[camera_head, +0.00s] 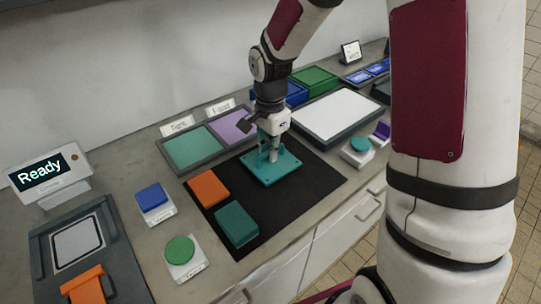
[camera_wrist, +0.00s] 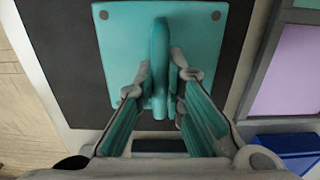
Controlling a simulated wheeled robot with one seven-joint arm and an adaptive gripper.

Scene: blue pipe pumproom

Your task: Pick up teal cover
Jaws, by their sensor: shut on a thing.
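The teal cover (camera_head: 271,166) is a flat square plate with an upright handle, lying on or just above the black mat (camera_head: 318,172) in the head view. In the wrist view the teal cover (camera_wrist: 206,50) fills the upper middle, with small dark dots at its corners. My gripper (camera_head: 272,150) points down over the plate. In the wrist view my gripper (camera_wrist: 160,88) has its two fingers on either side of the handle, shut on it. I cannot tell whether the plate touches the mat.
An orange block (camera_head: 208,188) and a dark teal block (camera_head: 237,224) lie on the mat's left part. Behind it stands a tray with a teal and a purple section (camera_head: 193,149). A white panel (camera_head: 335,113) lies to the right. A "Ready" display (camera_head: 42,172) stands at left.

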